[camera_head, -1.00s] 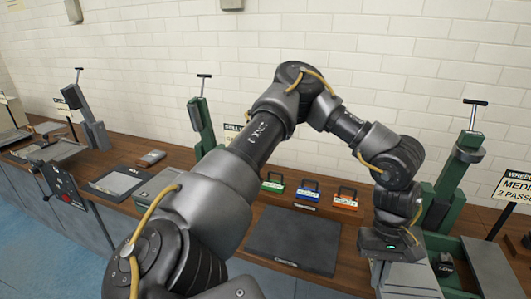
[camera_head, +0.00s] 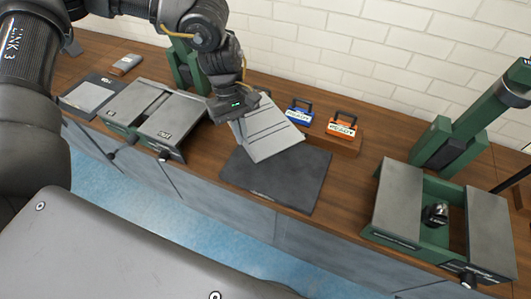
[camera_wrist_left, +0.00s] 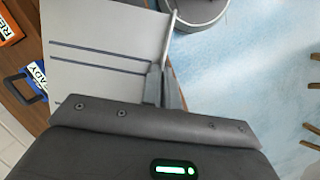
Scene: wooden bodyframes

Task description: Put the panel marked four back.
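My left gripper (camera_head: 236,116) is shut on a flat grey panel (camera_head: 272,135) with dark grooves across it. The panel is tilted and held above the bench, overlapping the back of a dark mat (camera_head: 290,178). In the left wrist view the fingers (camera_wrist_left: 163,85) pinch one edge of the panel (camera_wrist_left: 105,45). No number can be read on it. At the right a green vise-like stand (camera_head: 430,215) has grey plates on both sides and a gap between them with a black knob (camera_head: 435,214). My right gripper is not in view.
Blue (camera_head: 299,117) and orange (camera_head: 342,125) labelled boxes stand behind the mat. Left of the gripper is another green stand with grey plates (camera_head: 172,125). A dark tray (camera_head: 88,95) lies further left. The bench between the mat and right stand is clear.

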